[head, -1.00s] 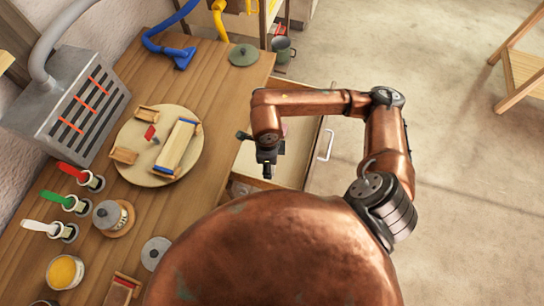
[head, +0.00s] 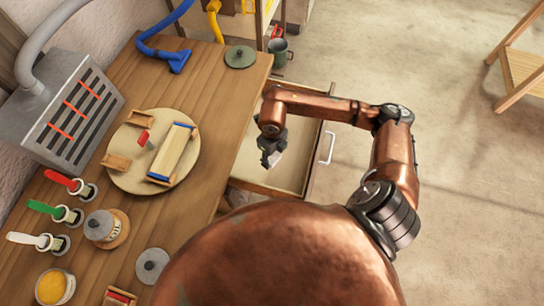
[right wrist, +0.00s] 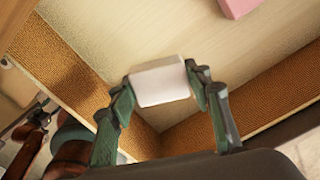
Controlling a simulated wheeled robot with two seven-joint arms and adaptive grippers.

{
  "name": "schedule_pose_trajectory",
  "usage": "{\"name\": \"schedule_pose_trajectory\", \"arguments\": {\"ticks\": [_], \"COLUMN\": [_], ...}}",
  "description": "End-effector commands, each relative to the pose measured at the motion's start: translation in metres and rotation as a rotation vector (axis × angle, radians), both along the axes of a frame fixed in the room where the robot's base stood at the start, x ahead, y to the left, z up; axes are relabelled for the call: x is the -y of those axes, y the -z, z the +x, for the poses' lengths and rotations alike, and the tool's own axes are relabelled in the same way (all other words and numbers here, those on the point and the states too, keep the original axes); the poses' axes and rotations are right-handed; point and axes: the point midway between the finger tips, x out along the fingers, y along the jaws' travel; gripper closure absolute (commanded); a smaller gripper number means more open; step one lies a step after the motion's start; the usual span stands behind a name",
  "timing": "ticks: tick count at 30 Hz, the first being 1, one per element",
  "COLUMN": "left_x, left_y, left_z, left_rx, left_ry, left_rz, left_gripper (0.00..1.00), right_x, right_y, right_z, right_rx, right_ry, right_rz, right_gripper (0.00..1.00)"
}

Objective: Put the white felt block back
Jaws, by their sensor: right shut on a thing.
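My right gripper (head: 270,160) is over the open drawer (head: 306,162), at the table's right side. It is shut on the white felt block (right wrist: 160,82), which sits between the two fingertips in the right wrist view. In the head view only a small pale part of the block (head: 276,158) shows at the gripper. The drawer's pale floor and brown inner walls lie below the block; I cannot tell the exact height between them. A pink block (right wrist: 238,6) lies on the drawer floor in the right wrist view. My left gripper is not in view.
A round wooden board (head: 128,182) with wooden pieces and a small red part lies on the table. A grey slotted box (head: 62,118), coloured-handled tools, a lidded pot (head: 100,228) and a yellow-filled tin (head: 56,286) stand left. The drawer floor around the block looks mostly clear.

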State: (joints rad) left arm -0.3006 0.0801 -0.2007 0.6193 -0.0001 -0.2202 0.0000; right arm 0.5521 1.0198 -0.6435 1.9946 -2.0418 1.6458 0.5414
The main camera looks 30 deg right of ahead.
Motion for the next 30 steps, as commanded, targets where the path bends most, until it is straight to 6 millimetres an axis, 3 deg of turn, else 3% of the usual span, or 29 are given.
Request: {"name": "schedule_pose_trajectory", "arguments": {"ticks": [1,6,13,19,30], "left_x": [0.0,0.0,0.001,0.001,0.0], "left_y": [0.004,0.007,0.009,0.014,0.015], "left_z": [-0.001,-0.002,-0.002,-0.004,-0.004], "left_rx": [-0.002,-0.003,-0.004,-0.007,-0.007], "left_ry": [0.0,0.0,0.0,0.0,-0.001], "left_rz": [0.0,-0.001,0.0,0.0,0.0], "left_gripper": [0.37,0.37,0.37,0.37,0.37], "right_x": [0.004,0.013,0.019,0.019,0.02], "right_y": [0.012,0.029,0.041,0.07,0.074], "right_z": [0.005,0.019,0.026,0.027,0.027], "right_rx": [-0.004,-0.001,-0.001,-0.003,0.0], "right_ry": [0.003,0.001,0.001,-0.001,-0.001], "right_rz": [0.0,0.001,0.001,0.002,0.0], "right_gripper": [0.77,0.77,0.77,0.77,0.77]}}
